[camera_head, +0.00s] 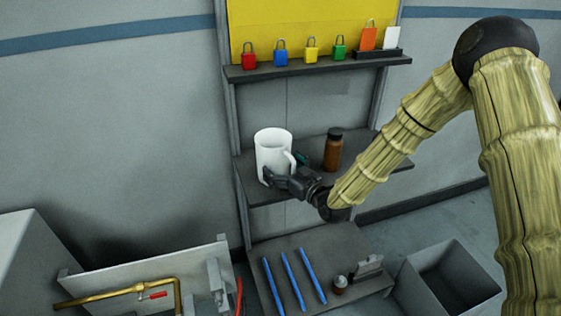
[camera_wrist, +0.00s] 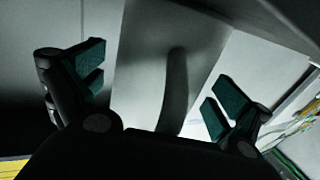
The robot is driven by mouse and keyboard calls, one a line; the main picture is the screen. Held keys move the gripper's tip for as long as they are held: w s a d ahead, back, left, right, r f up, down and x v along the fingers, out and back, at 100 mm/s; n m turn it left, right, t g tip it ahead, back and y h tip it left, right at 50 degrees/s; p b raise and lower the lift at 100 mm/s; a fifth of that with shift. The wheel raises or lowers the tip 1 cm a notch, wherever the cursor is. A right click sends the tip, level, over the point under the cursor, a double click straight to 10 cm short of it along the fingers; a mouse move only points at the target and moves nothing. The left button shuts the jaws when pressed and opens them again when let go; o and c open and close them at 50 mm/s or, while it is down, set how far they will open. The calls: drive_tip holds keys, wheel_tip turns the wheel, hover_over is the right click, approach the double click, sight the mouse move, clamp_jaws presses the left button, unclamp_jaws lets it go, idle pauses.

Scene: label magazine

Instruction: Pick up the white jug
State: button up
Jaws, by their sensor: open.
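The white jug (camera_head: 273,150) stands upright on the middle shelf in the head view, its handle toward the right. My gripper (camera_head: 285,172) is at the jug's lower right, by the handle side. In the wrist view the jug (camera_wrist: 205,50) fills the middle, with its handle (camera_wrist: 176,90) pointing toward me between the fingers. My gripper (camera_wrist: 155,90) is open there, one teal-padded finger on each side of the handle. I cannot tell whether either pad touches the jug. The gripper hides part of the jug's lower side in the head view.
A brown bottle (camera_head: 333,149) with a dark cap stands right of the jug on the shelf (camera_head: 262,194). The upper shelf (camera_head: 300,69) holds several coloured padlocks. Blue rods (camera_head: 292,279) lie on the lower shelf. A grey bin (camera_head: 447,281) stands at lower right.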

drive_tip(key=shift+w+a, duration=0.2)
drive_tip(key=shift+w, duration=0.05)
drive_tip(key=c, duration=1.3)
drive_tip(key=shift+c, duration=0.4)
drive_tip(key=shift+r, duration=0.15)
